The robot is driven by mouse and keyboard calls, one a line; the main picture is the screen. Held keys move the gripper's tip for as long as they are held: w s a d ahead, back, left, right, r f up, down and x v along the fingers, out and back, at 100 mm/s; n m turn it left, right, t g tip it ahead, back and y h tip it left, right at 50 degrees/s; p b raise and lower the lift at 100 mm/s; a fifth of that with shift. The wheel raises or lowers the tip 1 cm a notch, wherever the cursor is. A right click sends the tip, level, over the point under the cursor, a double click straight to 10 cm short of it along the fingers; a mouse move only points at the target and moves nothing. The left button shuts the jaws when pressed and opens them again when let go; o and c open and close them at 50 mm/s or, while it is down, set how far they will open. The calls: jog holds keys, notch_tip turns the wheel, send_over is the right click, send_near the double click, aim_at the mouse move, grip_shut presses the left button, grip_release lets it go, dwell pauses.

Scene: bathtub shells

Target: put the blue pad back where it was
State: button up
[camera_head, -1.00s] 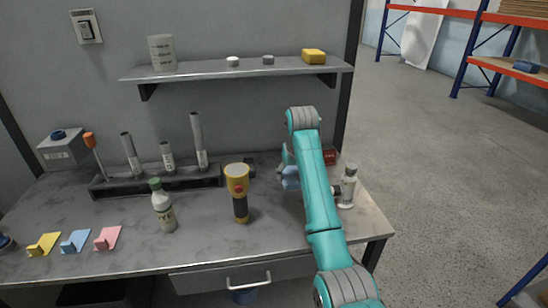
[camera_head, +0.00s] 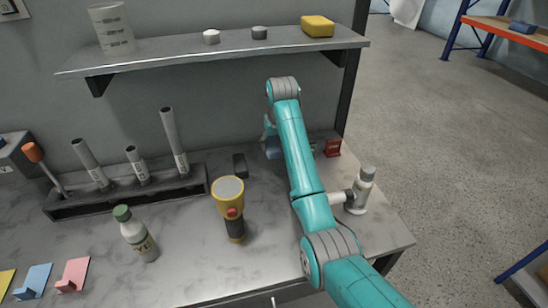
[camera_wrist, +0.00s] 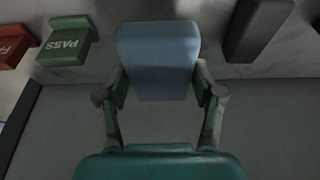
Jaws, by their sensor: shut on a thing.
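The blue pad (camera_wrist: 158,55) is a plain blue block with rounded edges, held between the two fingers of my gripper (camera_wrist: 160,93) in the wrist view. In the head view the gripper (camera_head: 269,135) is partly hidden behind my arm, near the back wall. A bit of the blue pad (camera_head: 273,151) shows there, over the back of the workbench; I cannot tell whether it touches the top. A green block marked PASS (camera_wrist: 66,44) and a red block (camera_wrist: 14,46) sit left of the pad in the wrist view. A dark block (camera_wrist: 258,28) is to its right.
The dark block (camera_head: 240,166), yellow flashlight (camera_head: 230,210) and tube rack (camera_head: 130,193) are left. A shelf (camera_head: 215,50) overhangs the back.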

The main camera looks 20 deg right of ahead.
aim_at(274, 163)
jog(key=shift+f, duration=3.2)
jog(key=shift+f, duration=0.15)
jog(key=o, duration=1.1)
jog(key=v, duration=1.1)
jog(key=shift+r, duration=0.4)
jog(key=shift+s+r, duration=0.2)
jog(key=shift+r, duration=0.05)
